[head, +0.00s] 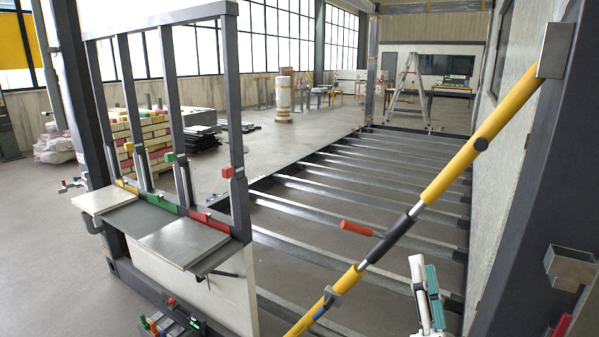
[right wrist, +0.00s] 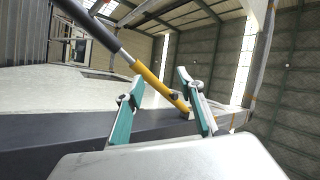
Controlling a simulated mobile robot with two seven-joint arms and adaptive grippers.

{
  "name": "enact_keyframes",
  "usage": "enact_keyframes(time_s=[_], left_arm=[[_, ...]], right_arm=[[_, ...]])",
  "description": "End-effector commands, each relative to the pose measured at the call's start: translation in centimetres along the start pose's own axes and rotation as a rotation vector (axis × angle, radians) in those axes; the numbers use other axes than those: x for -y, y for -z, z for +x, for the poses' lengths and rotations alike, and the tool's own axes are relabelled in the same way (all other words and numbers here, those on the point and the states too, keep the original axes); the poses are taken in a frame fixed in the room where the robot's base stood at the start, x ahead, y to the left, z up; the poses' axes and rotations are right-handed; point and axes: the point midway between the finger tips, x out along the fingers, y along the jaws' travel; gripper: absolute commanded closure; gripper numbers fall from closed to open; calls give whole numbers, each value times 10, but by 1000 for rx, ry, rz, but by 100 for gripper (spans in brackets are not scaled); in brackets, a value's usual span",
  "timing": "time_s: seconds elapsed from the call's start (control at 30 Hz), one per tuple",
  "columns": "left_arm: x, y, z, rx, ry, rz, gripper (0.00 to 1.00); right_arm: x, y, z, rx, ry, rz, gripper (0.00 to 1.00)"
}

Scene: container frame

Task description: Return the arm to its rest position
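My right gripper (head: 425,266) shows at the bottom of the head view, right of centre, with white and teal fingers pointing up. In the right wrist view its two teal fingers (right wrist: 161,80) stand apart with nothing held between them. The yellow diagonal brace (head: 468,170) runs left of and above this gripper in the head view. In the right wrist view the brace (right wrist: 150,80) passes behind the gap between the fingers; I cannot tell how far away it is. I cannot make out my left gripper in either view.
A grey post (head: 525,190) stands to the right with a metal bracket (head: 570,268). A frame with grey shelf plates (head: 172,242) stands left.

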Motion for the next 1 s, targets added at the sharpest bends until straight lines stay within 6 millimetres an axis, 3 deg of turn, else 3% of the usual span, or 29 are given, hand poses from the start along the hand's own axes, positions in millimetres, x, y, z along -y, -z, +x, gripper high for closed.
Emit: enact_keyframes(time_s=[0.03,0.1,0.3,0.43,0.6,0.7,0.8,1.0], left_arm=[[0,0,0,0,0,0,100],[0,0,0,0,0,0,100],[0,0,0,0,0,0,100],[0,0,0,0,0,0,100],[0,0,0,0,0,0,100],[0,0,0,0,0,0,100],[0,0,0,0,0,0,100],[0,0,0,0,0,0,100]], right_arm=[[-14,-27,-22,98,-17,-86,62],[-31,-61,-52,231,-31,-203,62],[-86,-135,-154,593,-72,-492,62],[-122,-163,-231,817,-93,-659,62],[-160,-176,-317,1054,-111,-828,62],[-173,-176,-350,1141,-116,-892,62],[-180,-174,-368,1189,-119,-927,62],[-182,-174,-373,1205,-119,-939,62]])
